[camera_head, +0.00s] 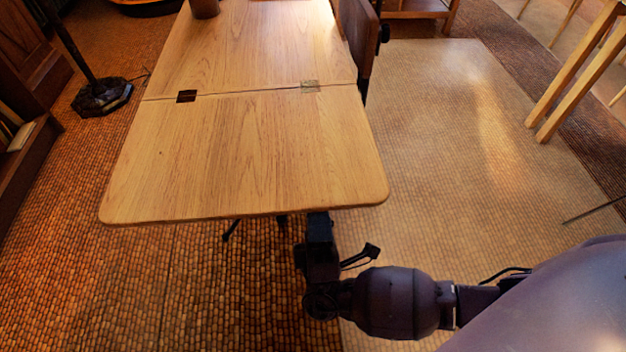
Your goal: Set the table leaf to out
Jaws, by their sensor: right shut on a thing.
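The table leaf (240,155) is a light wood panel with rounded near corners. It lies about level with the fixed tabletop (255,45), with a thin seam between them. A dark hinge (186,96) and a paler hinge (310,86) sit on the seam. My right gripper (318,218) is at the near edge of the leaf, right of its middle, shut on that edge. Its fingertips are partly hidden under the leaf. My left gripper is not in view.
A brown cup-like object (204,8) stands at the tabletop's far end. A dark chair back (358,40) stands close to the table's right side. A dark stand base (101,97) is on the floor at left. Open floor lies to the right.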

